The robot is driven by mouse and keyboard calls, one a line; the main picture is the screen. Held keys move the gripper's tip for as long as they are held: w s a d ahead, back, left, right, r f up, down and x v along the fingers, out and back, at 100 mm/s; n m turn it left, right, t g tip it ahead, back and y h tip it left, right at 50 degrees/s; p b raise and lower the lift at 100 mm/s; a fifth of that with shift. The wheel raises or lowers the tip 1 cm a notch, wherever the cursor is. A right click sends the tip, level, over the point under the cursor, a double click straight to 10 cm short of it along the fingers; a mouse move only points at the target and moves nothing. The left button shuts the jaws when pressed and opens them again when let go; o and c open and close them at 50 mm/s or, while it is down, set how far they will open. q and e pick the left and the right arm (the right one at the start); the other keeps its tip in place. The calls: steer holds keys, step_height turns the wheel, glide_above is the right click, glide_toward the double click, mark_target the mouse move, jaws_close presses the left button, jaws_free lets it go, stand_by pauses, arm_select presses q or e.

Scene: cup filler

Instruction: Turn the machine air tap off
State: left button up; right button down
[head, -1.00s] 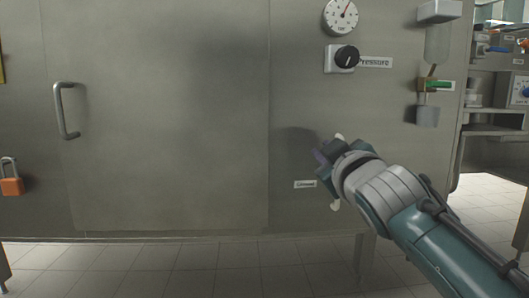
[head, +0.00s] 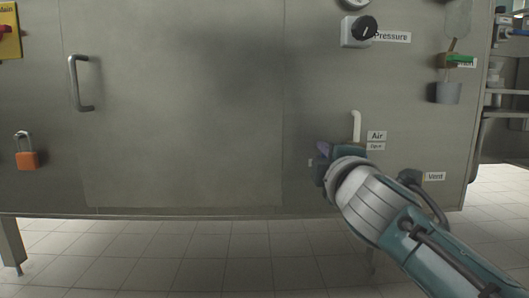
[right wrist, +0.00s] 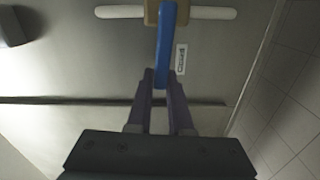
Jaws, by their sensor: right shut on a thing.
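The machine air tap shows in the head view as a white pipe (head: 356,125) on the grey panel, next to an "Air" label (head: 377,135) and a smaller label reading about "Open" (head: 375,146). My right gripper (head: 323,151) is at the tap's lower left and hides its lower part and handle. In the right wrist view the blue tap handle (right wrist: 165,45) runs down from the tan valve body on the white pipe (right wrist: 210,13). My right gripper's fingers (right wrist: 162,90) are shut on the handle's end. A small label (right wrist: 180,60) lies beside the handle. My left gripper is not in view.
The black pressure knob (head: 364,28) is above the tap. A green-handled valve (head: 458,60) and a "Vent" label (head: 435,176) are to the right. A door handle (head: 80,83) and orange padlock (head: 27,159) are at left. The panel's middle is bare.

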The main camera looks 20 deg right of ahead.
steer(key=shift+f+n, duration=0.35)
steer(key=shift+n, duration=0.05)
stand_by(0.4)
steer(key=c, duration=0.8)
jaws_free()
steer(key=shift+s, duration=0.1)
steer(key=p+v, duration=0.3)
steer(key=v, duration=0.6)
steer(key=shift+s+a, duration=0.15)
steer(key=shift+s, duration=0.2)
